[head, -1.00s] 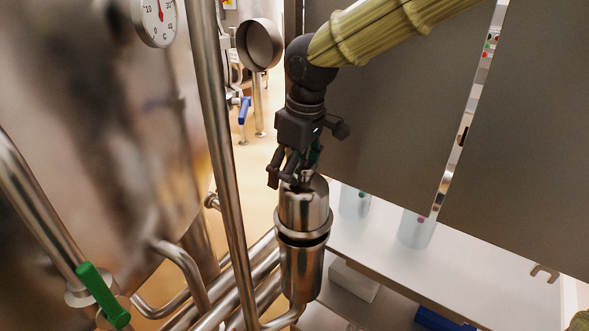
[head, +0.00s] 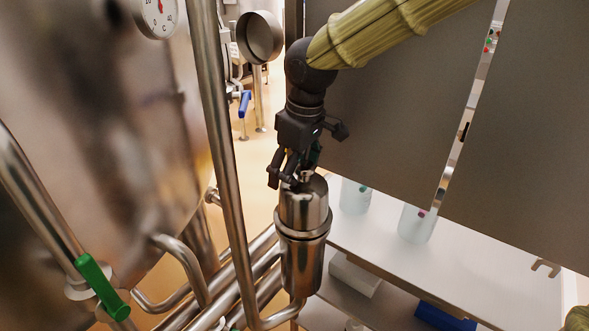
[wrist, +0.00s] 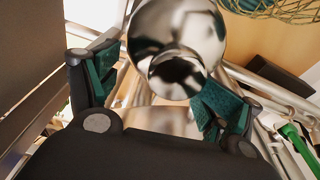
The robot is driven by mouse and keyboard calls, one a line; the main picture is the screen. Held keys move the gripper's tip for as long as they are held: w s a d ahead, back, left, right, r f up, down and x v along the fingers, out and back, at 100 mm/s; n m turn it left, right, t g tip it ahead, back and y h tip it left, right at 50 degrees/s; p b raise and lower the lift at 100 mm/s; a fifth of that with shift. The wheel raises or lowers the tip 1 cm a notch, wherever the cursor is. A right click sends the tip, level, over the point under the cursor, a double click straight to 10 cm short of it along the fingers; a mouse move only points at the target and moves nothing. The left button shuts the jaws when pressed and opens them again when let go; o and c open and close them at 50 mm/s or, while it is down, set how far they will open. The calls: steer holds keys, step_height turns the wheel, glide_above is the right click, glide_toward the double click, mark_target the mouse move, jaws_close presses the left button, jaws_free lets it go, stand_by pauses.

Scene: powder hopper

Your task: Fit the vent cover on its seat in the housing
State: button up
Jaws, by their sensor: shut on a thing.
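The vent cover (head: 304,207) is a shiny metal cylinder with a knob on top, upright over the housing. My gripper (head: 297,181) comes down from above and is shut on its knob. The housing (head: 301,268) is a metal cylinder on a pipe below. The cover's lower flange lies level at the housing's rim, with no clear gap between them in the head view. The seat itself is hidden. In the wrist view the cover (wrist: 180,30) and its round knob (wrist: 177,76) show between the green-padded fingers; finger contact is hard to make out there.
A vertical steel pipe (head: 220,130) stands close left of the cover, with a large tank (head: 90,130) beyond. A green-handled valve (head: 101,286) is at lower left. A white shelf (head: 390,250) with pale containers and grey panels (head: 400,90) lie to the right.

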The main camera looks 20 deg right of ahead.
steer(key=shift+f, duration=0.5)
steer(key=o, duration=1.5)
